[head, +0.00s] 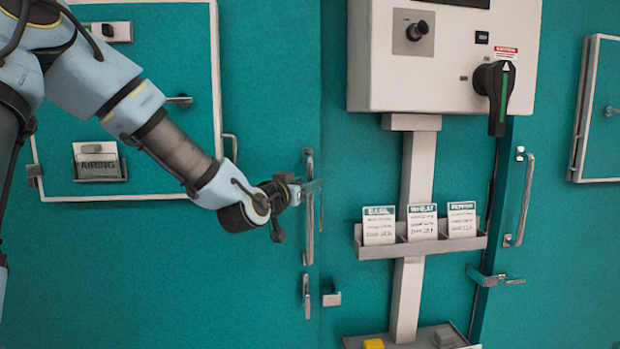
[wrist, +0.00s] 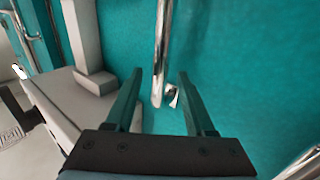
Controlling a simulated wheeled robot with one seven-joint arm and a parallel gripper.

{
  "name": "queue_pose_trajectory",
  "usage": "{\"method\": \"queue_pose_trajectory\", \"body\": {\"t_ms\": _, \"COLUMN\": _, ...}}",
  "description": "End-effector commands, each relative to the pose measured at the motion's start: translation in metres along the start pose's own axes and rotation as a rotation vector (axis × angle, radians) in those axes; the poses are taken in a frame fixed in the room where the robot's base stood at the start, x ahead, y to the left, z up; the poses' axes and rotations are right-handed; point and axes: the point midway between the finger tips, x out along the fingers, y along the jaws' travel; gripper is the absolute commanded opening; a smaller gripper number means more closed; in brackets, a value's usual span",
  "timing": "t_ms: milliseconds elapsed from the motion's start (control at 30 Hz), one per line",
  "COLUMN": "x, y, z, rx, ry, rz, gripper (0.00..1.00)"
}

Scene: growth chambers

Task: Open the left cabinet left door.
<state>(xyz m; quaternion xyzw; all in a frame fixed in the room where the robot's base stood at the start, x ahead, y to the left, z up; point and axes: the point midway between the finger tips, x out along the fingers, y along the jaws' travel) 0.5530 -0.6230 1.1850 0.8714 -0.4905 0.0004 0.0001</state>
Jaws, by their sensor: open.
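The large teal left door (head: 230,270) fills the left of the head view, shut, with its seam right of a vertical metal bar handle (head: 309,240). My gripper (head: 309,187) is at the upper half of this handle, with a finger overlapping the bar. In the wrist view my gripper (wrist: 161,80) is open, its two green fingers apart. The handle (wrist: 162,40) runs upright between them in the picture, and its lower end shows near the fingers. I cannot tell how deep the bar sits between the fingers, or whether either touches it.
A small metal latch (head: 306,297) sits below the handle. A white-framed panel (head: 70,198) is set in the door. Right of the seam stand a column (head: 405,290) with a card rack (head: 370,253), a control box (head: 375,60) and another bar handle (head: 526,200).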

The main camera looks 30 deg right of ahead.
Motion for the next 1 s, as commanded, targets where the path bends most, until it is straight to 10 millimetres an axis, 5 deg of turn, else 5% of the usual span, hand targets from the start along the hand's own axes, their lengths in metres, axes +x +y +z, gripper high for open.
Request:
{"method": "queue_pose_trajectory", "body": {"t_ms": 200, "x": 0.021, "y": 0.001, "z": -0.001, "rx": -0.003, "ry": 0.0, "rz": 0.001, "gripper": 0.55}}
{"method": "queue_pose_trajectory", "body": {"t_ms": 567, "x": 0.025, "y": 0.0, "z": 0.0, "rx": 0.0, "ry": -0.001, "rz": 0.0, "gripper": 0.55}}
{"method": "queue_pose_trajectory", "body": {"t_ms": 1000, "x": 0.025, "y": 0.0, "z": 0.0, "rx": 0.0, "ry": -0.001, "rz": 0.0, "gripper": 0.06}}
